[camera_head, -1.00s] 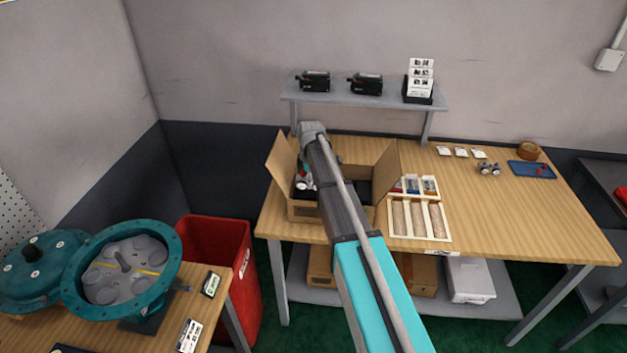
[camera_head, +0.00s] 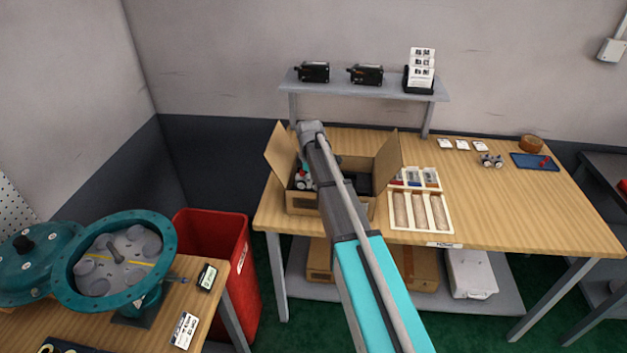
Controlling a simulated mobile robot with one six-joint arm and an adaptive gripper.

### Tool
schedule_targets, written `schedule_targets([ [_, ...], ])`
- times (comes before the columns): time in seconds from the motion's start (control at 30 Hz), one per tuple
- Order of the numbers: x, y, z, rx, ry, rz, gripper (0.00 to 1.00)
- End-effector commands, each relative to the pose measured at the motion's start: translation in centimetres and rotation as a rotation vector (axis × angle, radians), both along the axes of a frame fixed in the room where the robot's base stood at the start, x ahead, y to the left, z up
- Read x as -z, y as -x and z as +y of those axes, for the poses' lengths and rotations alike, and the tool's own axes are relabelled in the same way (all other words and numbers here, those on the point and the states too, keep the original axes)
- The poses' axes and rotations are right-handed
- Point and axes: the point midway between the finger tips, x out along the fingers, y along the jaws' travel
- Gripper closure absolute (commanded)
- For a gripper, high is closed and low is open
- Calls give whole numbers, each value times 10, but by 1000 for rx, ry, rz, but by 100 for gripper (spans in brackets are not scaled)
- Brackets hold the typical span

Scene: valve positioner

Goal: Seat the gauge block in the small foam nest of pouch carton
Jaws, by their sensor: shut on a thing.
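The open pouch carton (camera_head: 300,204) stands on the wooden bench with its side flaps raised. Dark foam (camera_head: 358,183) shows inside it, to the right of my arm. My arm reaches over the carton and hides much of its inside, including the small nest. My gripper (camera_head: 304,184) is down in the left part of the carton, partly hidden by my own arm. Its fingers are too small and covered to make out. The gauge block cannot be made out in this view.
A divided wooden tray (camera_head: 421,208) stands right of the carton. White packets (camera_head: 463,145), a small metal fitting (camera_head: 491,161), a blue tray (camera_head: 534,162) and a brown bowl (camera_head: 531,143) lie farther right. A shelf (camera_head: 365,90) stands behind. The bench's right front is clear.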

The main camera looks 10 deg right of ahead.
Motion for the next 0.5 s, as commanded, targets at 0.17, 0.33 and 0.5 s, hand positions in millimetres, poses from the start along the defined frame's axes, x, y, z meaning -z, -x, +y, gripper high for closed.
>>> schedule_targets([
  [0.17,20,0,0,0,0,0,100],
  [0.33,32,0,1,-1,0,0,100],
  [0.5,39,0,1,-1,0,0,100],
])
